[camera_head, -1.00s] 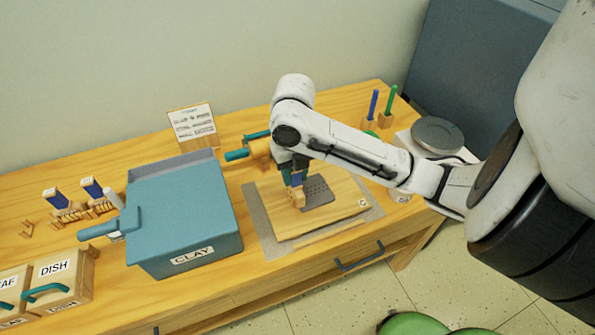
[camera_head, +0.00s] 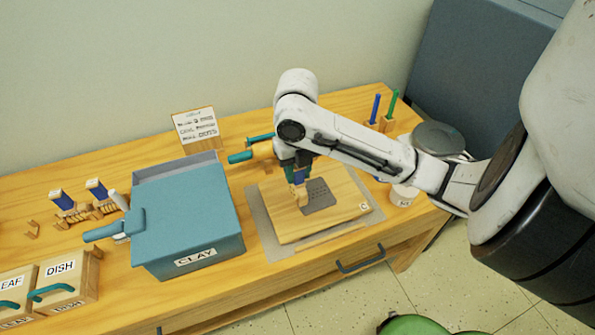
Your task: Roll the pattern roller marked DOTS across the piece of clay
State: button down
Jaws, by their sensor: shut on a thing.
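The piece of clay (camera_head: 319,195) is a flat grey slab on a wooden board (camera_head: 287,222). Its surface shows small dot-like marks. My gripper (camera_head: 300,178) points down at the clay's left edge and is shut on a roller with a blue handle and a wooden cylinder (camera_head: 300,192). The roller sits low at the clay's left side; whether it touches the clay or the board cannot be told. Any marking on the roller is not readable. My arm hides part of the board's back.
A blue bin marked CLAY (camera_head: 190,215) stands left of the board. Two more blue-handled rollers (camera_head: 85,205) rest farther left, near wooden boxes marked DISH (camera_head: 65,280) and LEAF. A card (camera_head: 196,127) stands behind. A white cup (camera_head: 403,194) is right of the board.

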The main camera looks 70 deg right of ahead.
jog(key=shift+r+p, duration=1.85)
jog(key=shift+r, duration=1.15)
jog(key=shift+f, duration=0.1)
